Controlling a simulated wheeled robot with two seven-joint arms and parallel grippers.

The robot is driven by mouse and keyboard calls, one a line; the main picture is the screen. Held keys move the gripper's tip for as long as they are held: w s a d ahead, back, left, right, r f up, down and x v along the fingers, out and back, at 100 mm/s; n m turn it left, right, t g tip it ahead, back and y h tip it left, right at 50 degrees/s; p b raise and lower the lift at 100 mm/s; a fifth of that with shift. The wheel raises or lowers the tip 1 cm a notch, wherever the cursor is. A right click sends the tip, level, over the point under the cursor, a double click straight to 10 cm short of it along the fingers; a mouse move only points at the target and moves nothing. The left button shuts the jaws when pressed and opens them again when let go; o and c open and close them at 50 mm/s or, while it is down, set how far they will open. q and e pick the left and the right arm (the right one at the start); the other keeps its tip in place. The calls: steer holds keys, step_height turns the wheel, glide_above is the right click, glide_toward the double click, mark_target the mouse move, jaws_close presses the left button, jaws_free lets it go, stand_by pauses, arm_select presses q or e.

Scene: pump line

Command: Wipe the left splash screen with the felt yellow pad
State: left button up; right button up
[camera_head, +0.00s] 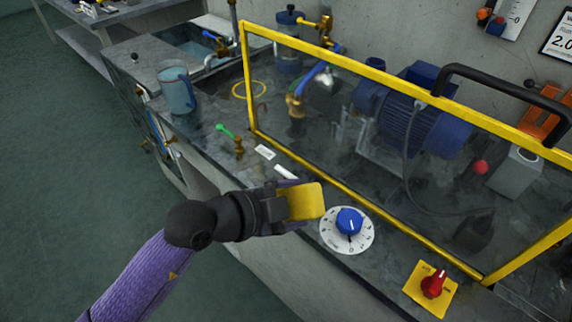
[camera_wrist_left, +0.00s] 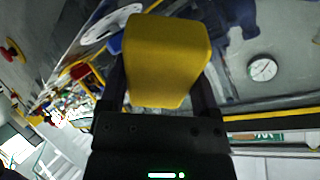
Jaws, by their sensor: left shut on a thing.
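My left gripper (camera_head: 288,205) is shut on the yellow pad (camera_head: 306,202), a small block with rounded corners. In the left wrist view the pad (camera_wrist_left: 166,62) sits between both fingers. The splash screen (camera_head: 340,62) is a clear pane in a yellow frame, with smudgy grey patches on it. It stands along the bench at the centre and right. The pad is in front of the screen's lower edge, near the dial, and looks apart from the pane. My right gripper is not in view.
A white dial with a blue knob (camera_head: 349,221) and a red switch on a yellow plate (camera_head: 433,286) lie in front of the screen. A blue pump motor (camera_head: 412,125) stands behind it. A clear jug (camera_head: 177,90) and a green-handled valve (camera_head: 231,136) are at left.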

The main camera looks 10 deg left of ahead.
mark_target(333, 124)
arm_select(q)
steer(key=w+r+t+h+b, duration=0.1)
steer(key=w+r+t, duration=0.1)
steer(key=w, duration=0.1)
steer(key=w+d+r+t+h+b, duration=0.1)
steer(key=w+r+t, duration=0.1)
steer(key=w+d+r+n+t+h+b, duration=0.1)
steer(key=w+r+t, duration=0.1)
steer(key=w, duration=0.1)
steer(key=shift+w+d+b, duration=0.25)
steer(key=shift+w+b, duration=0.1)
steer(key=shift+b, duration=0.05)
steer(key=shift+w+d, duration=0.2)
steer(key=shift+w, duration=0.1)
steer(key=shift+r, duration=0.1)
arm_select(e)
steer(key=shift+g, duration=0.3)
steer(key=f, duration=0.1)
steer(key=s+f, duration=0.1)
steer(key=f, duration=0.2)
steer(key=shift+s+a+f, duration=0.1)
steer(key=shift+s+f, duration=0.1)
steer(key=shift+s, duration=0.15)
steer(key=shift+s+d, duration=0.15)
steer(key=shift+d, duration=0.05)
